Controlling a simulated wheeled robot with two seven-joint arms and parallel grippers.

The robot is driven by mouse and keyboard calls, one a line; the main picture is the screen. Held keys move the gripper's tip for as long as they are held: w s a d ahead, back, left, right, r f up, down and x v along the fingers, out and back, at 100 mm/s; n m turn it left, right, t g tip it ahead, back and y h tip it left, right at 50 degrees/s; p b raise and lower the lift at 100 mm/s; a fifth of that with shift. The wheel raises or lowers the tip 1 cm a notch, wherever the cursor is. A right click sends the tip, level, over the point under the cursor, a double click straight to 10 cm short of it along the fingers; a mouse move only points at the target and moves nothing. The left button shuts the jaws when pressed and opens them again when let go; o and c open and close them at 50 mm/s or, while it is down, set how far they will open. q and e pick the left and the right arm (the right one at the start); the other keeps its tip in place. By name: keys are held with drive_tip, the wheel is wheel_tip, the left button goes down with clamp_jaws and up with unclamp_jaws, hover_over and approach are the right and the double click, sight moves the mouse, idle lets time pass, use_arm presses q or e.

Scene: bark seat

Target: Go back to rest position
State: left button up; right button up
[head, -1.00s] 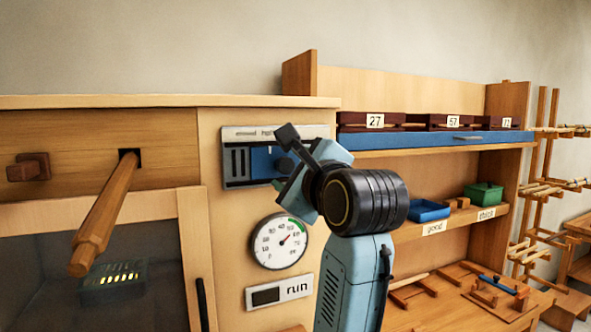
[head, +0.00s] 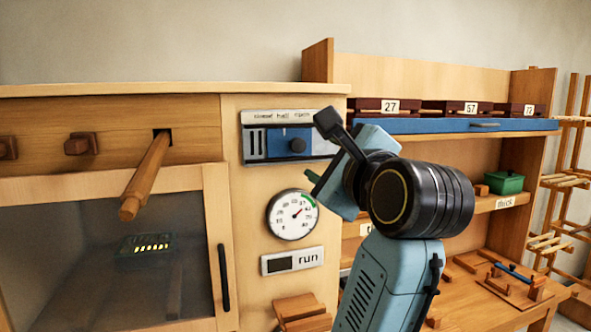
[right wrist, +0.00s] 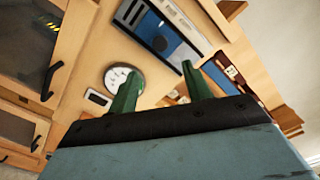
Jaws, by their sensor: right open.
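My right gripper (right wrist: 155,92) shows in the right wrist view with two green fingers spread apart and nothing between them. In the head view my right arm rises from the bottom, right of the dial, and the gripper (head: 313,180) is mostly hidden behind the wrist; a green fingertip shows near the cabinet front. The blue slider panel (head: 290,140) with a dark knob (head: 297,145) is on the cabinet front, up and left of the wrist. The gripper is apart from the knob. My left gripper is not in view.
A wooden handle (head: 147,178) sticks out of the cabinet at left, above a glass door (head: 110,260). A dial (head: 292,214) and a "run" sign (head: 292,260) are below the panel. Shelves with numbered boxes (head: 388,107) and a green box (head: 503,183) stand at right.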

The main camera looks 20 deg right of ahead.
drive_tip(key=s+f+n+g+y, duration=0.15)
drive_tip(key=f+n+g, duration=0.4)
drive_tip(key=f, duration=0.95)
drive_tip(key=s+f+n+g+h, duration=0.1)
drive_tip(key=s+f+n+g, duration=0.15)
drive_tip(key=f+n, duration=0.95)
drive_tip(key=s+a+f+n+g+y, duration=0.15)
drive_tip(key=s+f+n+g, duration=0.7)
drive_tip(key=s+f, duration=1.4)
wheel_tip(320, 180, down, 36)
drive_tip(key=f+n+b, duration=0.1)
drive_tip(key=n+b, duration=0.1)
drive_tip(key=b, duration=0.8)
drive_tip(key=s+d+f+b, duration=0.1)
drive_tip(key=s+f+b, duration=0.3)
drive_tip(key=s+f, duration=0.4)
drive_tip(key=s+d+f+b, duration=0.1)
drive_tip(key=s+f+b, duration=0.3)
drive_tip(key=s+f, duration=0.5)
wheel_tip(320, 180, down, 5)
drive_tip(key=shift+d+r+n, duration=0.15)
drive_tip(key=shift+r+n, duration=0.05)
drive_tip(key=shift+n, duration=0.1)
